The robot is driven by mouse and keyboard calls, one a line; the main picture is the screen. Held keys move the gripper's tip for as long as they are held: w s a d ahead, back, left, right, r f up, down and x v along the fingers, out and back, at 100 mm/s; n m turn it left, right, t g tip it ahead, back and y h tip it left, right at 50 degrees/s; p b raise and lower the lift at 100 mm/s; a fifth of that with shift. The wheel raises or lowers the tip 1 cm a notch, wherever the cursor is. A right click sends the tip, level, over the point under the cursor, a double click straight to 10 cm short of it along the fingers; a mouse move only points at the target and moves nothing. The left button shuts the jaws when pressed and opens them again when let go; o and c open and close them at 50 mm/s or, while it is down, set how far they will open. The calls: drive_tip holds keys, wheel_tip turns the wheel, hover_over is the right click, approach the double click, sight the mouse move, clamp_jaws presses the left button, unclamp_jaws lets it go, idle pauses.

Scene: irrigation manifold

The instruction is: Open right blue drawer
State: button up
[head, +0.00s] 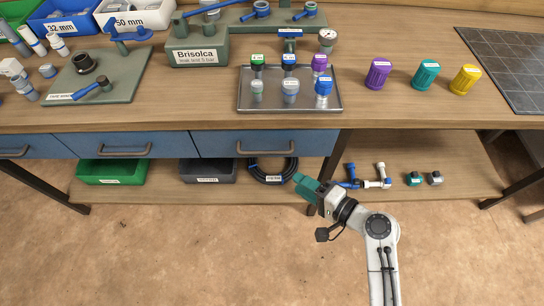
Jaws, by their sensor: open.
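The right blue drawer (220,145) is the rightmost of the blue fronts under the wooden bench top. It sits flush with the front beside it and looks shut. The finger gap is too small to see clearly.
The bench top (200,120) carries a metal tray (333,108) of valves near its front edge. A dark bench leg (333,175) stands close to my gripper. The lower shelf (460,185) holds a green bin (110,180), a grey bin (208,178) and a coiled hose. The floor in front is clear.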

drive_tip(key=w+a+m+t, duration=0.1)
drive_tip(key=w+a+m, duration=0.1)
drive_tip(key=w+a, duration=0.6)
drive_tip(key=shift+w+f+y, duration=0.25)
drive_tip(key=shift+w+y, duration=0.05)
drive_tip(key=shift+w, duration=0.55)
clamp_jaws()
